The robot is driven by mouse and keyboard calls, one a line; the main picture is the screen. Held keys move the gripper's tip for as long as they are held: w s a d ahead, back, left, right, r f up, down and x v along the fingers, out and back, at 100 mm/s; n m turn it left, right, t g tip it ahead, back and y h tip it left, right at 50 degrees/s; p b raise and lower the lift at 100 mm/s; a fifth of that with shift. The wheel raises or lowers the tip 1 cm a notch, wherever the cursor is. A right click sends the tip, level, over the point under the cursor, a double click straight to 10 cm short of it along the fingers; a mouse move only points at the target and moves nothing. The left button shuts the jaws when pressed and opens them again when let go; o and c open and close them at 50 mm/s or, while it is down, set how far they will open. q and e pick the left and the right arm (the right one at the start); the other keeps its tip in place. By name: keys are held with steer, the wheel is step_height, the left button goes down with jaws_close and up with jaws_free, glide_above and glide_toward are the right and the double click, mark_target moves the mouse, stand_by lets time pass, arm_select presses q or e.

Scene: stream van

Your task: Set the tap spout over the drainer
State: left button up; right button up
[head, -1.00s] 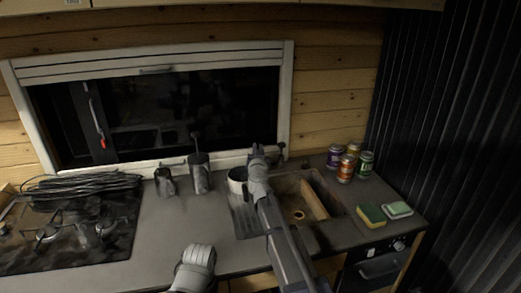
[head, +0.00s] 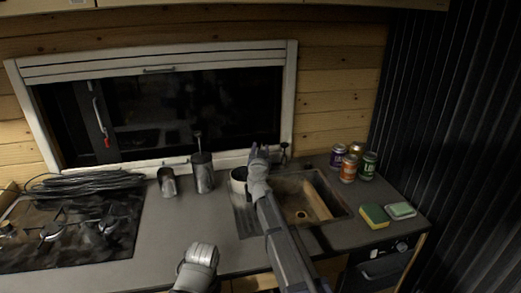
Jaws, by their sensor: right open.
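The sink (head: 338,205) is set in the grey counter, with a ribbed drainer (head: 244,222) on its left side. The tap (head: 284,150) stands behind the sink near the wall. Its spout is largely hidden by my right gripper, so I cannot tell which way it points. My right gripper (head: 258,152) is open, close to the left of the tap, above the back of the drainer and sink edge. I cannot tell if it touches the tap.
A white mug (head: 238,186) stands at the drainer's back, beside my right gripper. Two metal containers (head: 203,178) stand to its left. Several cans (head: 348,168) and two sponges (head: 374,216) are right of the sink. A hob (head: 75,245) lies far left; the middle counter is clear.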

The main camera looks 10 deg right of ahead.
steer(key=shift+r, duration=0.1)
step_height(320, 180, up, 10)
steer(key=p, duration=1)
steer(key=shift+d+f, duration=0.2)
steer(key=shift+c, duration=1.2)
steer(key=s+d+f+y+b, duration=0.1)
steer(key=d+y, duration=0.1)
steer(key=s+d+f+m+y, duration=0.1)
steer(key=d+y, duration=0.1)
steer(key=s+d+f+m+y+b, duration=0.1)
steer(key=d+y, duration=0.1)
steer(key=d, duration=0.1)
steer(key=shift+s+y+b, duration=0.1)
steer(key=shift+y+b, duration=0.2)
steer(key=shift+y, duration=0.1)
jaws_close()
steer(key=s+d+f+m+g+y+b, duration=0.2)
steer(key=s+d+f+m+g+y, duration=0.15)
steer(key=s+y, duration=0.4)
steer(key=w+a+f+h+b, duration=0.1)
steer(key=w+a+f, duration=0.1)
steer(key=w+a, duration=0.6)
steer(key=shift+f+b, duration=0.4)
